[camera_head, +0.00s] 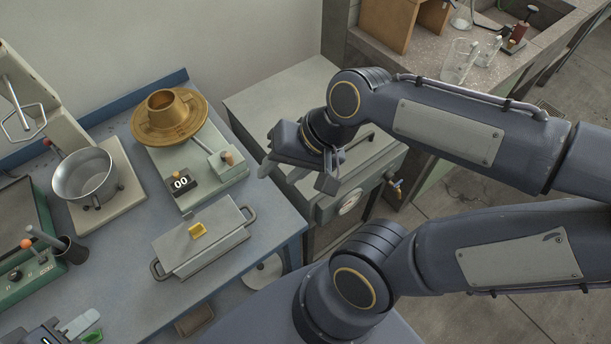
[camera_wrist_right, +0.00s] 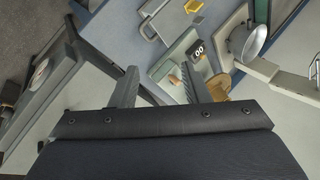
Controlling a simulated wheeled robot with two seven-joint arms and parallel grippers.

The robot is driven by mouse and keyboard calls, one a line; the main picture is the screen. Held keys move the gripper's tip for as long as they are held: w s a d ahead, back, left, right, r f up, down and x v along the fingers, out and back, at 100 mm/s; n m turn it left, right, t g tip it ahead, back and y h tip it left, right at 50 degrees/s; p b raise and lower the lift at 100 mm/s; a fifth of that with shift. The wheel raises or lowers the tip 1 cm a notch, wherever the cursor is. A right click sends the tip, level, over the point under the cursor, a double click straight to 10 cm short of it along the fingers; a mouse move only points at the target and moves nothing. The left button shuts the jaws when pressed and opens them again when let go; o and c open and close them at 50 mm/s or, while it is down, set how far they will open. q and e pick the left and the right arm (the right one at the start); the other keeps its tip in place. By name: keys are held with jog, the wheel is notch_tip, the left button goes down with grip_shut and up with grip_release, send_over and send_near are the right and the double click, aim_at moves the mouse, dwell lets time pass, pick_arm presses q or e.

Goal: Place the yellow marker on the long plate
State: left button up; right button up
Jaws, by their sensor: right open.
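The yellow marker (camera_head: 197,230) is a small yellow block on top of a long grey-green box with a handle at each end (camera_head: 215,248). It also shows at the top of the right wrist view (camera_wrist_right: 193,6). A long pale plate-like base (camera_head: 212,196) lies behind the box; I cannot tell which one is the long plate. My right gripper (camera_head: 296,176) is open and empty, in the air right of the pale base and away from the marker.
A brass dish (camera_head: 168,115) and a black "00" display (camera_head: 181,183) are on the pale base. A metal pot (camera_head: 86,177) and a green device (camera_head: 28,262) stand to the left. A grey cabinet (camera_head: 285,100) stands beyond the blue bench's right edge. Clear bench shows in front of the box.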

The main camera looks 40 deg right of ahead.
jog(key=s+n, duration=0.1)
jog(key=s+d+n+t, duration=0.1)
jog(key=n, duration=0.1)
jog(key=s+d+f+n+h, duration=0.1)
jog(key=shift+s+d+n, duration=0.2)
jog(key=shift+s+n, duration=0.1)
jog(key=shift+n, duration=0.1)
dwell(0.9)
